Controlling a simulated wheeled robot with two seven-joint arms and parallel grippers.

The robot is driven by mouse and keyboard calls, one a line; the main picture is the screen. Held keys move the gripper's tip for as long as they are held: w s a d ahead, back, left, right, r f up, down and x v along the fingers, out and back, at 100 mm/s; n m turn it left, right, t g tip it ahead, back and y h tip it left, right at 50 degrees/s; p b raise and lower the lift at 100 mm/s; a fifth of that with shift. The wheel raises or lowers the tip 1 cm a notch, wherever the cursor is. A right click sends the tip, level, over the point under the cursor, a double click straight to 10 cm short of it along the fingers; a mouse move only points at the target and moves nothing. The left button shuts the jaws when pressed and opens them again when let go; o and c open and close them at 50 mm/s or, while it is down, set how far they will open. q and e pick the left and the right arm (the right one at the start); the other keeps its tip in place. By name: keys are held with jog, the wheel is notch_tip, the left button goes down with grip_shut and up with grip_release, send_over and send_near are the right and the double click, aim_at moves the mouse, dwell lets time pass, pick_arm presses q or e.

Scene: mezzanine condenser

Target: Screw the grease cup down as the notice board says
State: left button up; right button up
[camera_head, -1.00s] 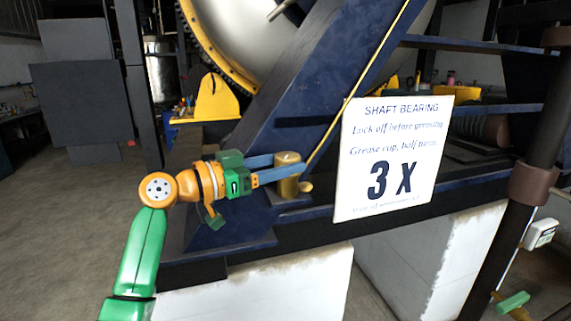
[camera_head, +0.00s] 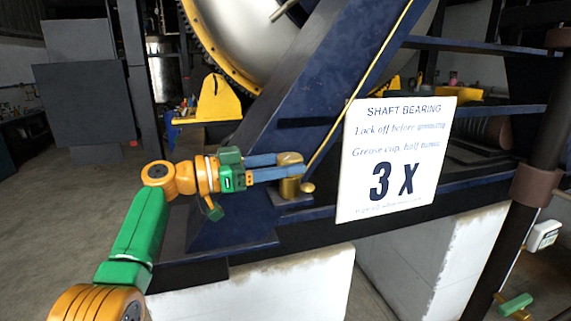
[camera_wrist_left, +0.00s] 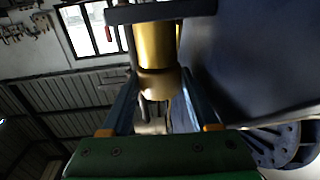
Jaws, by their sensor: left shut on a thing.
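The brass grease cup (camera_head: 289,159) stands upright on the dark blue steelwork beside the notice board. My left gripper (camera_head: 288,170) comes in from the left and is shut on the cup near its top. In the left wrist view, the grease cup's rounded cap (camera_wrist_left: 160,84) sits between the two fingers, with a shiny brass body beyond it. The white notice board (camera_head: 395,160) reads "SHAFT BEARING", "Lock off before greasing", "Grease cup, half turns", "3 X". Its bottom line is too small to read. My right gripper is out of view.
A blue diagonal beam (camera_head: 300,80) rises just behind the cup, with a thin yellow pipe (camera_head: 360,85) running down to it. A dark upright pipe (camera_head: 535,160) stands at the right. White plinths (camera_head: 265,285) are below. Open floor (camera_head: 65,220) lies at the left.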

pick_arm(q)
jog(key=shift+r, duration=0.1)
jog(key=o, duration=1.3)
jog(key=shift+a, duration=0.1)
jog(key=shift+o, duration=0.4)
jog(key=shift+s+r, duration=0.1)
jog(key=shift+s, duration=0.25)
